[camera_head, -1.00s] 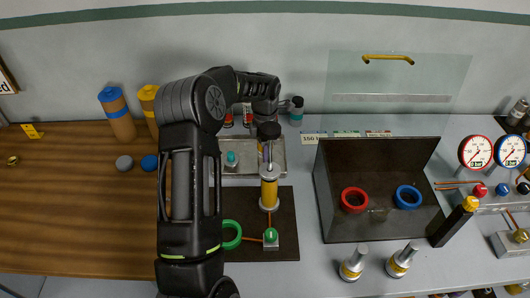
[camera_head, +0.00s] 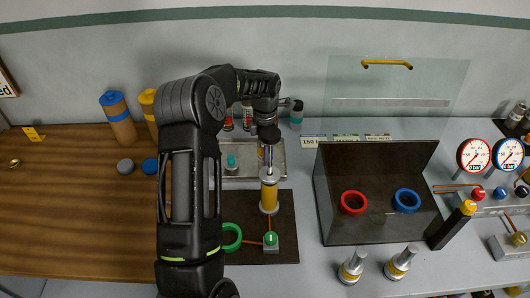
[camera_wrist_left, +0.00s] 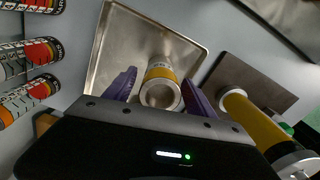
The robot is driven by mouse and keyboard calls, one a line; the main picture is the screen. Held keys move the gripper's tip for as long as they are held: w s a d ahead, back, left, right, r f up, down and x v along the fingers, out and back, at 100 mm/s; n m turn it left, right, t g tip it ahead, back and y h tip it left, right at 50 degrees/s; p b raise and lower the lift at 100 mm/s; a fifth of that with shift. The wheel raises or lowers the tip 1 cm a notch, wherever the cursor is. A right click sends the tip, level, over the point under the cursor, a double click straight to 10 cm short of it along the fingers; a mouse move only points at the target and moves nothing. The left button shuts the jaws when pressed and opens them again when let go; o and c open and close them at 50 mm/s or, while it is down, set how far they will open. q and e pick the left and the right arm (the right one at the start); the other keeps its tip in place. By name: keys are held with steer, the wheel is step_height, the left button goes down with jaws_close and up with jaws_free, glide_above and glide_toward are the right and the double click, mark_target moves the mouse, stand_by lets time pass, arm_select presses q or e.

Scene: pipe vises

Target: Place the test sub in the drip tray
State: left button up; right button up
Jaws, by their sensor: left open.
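The test sub, a metal cylinder with a yellow band, shows in the left wrist view (camera_wrist_left: 160,82). It appears to stand upright in the drip tray (camera_wrist_left: 112,45), near one side of it. My left gripper (camera_wrist_left: 159,90) is open, with one purple finger on each side of the sub. Whether either finger touches it I cannot tell. In the head view my left gripper (camera_head: 267,146) is over the right part of the drip tray (camera_head: 243,177) and mostly hides the sub. My right gripper is not in view.
A tall yellow-bodied cylinder (camera_head: 269,190) stands on a dark mat (camera_head: 285,225) just in front of the tray, close to the gripper. A green ring (camera_head: 231,236) lies on the mat. An open dark box (camera_head: 335,225) with red and blue rings is to the right.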

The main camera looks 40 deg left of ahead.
arm_select(q)
step_height(320, 180, up, 10)
steer(key=shift+f, duration=0.1)
